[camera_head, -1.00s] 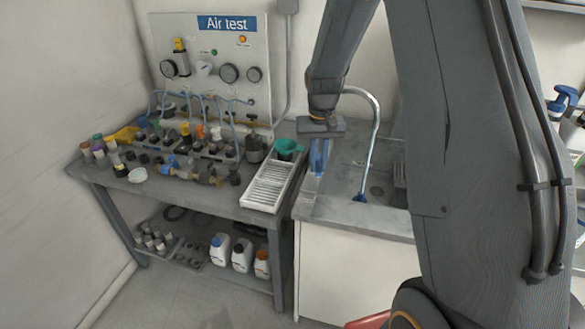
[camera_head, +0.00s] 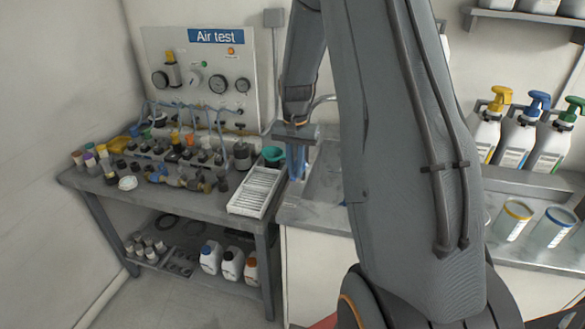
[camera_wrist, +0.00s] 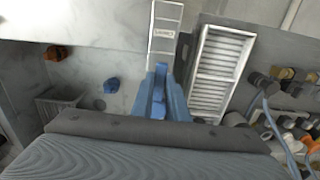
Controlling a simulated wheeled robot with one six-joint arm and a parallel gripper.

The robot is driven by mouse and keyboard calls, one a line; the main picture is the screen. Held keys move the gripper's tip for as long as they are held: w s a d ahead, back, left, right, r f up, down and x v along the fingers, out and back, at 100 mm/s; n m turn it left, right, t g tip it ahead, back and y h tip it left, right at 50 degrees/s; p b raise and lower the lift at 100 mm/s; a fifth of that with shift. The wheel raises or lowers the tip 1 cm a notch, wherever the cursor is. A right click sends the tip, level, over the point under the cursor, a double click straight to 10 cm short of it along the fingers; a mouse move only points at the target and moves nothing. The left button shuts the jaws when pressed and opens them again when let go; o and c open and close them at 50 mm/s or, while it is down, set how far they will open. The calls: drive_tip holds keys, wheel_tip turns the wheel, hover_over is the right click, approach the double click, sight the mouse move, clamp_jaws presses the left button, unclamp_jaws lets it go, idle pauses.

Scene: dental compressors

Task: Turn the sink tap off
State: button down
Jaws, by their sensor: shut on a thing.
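The metal tap spout (camera_head: 325,99) curves up behind my arm in the head view, and my arm hides most of it. My gripper (camera_head: 297,166) points down over the left side of the grey sink counter (camera_head: 315,212). In the wrist view, its blue fingers (camera_wrist: 162,95) are close together around a small blue piece (camera_wrist: 158,106). This looks like the tap handle, but the fingers hide most of its shape. I cannot tell whether water runs.
A white slatted tray (camera_head: 256,190) stands on the bench close left of my gripper. Bottles, cups and hoses crowd the bench under the Air test panel (camera_head: 206,75). Spray bottles (camera_head: 518,135) and clear jars (camera_head: 512,220) stand to the right.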

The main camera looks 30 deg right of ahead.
sight(295, 173)
drive_tip(key=shift+w+d+r, duration=0.1)
drive_tip(key=shift+w, duration=0.1)
drive_tip(key=c, duration=1.7)
unclamp_jaws()
drive_tip(key=shift+s, duration=0.1)
wheel_tip(295, 173, up, 8)
drive_tip(key=shift+f+b, duration=0.15)
drive_tip(key=shift+b, duration=1.05)
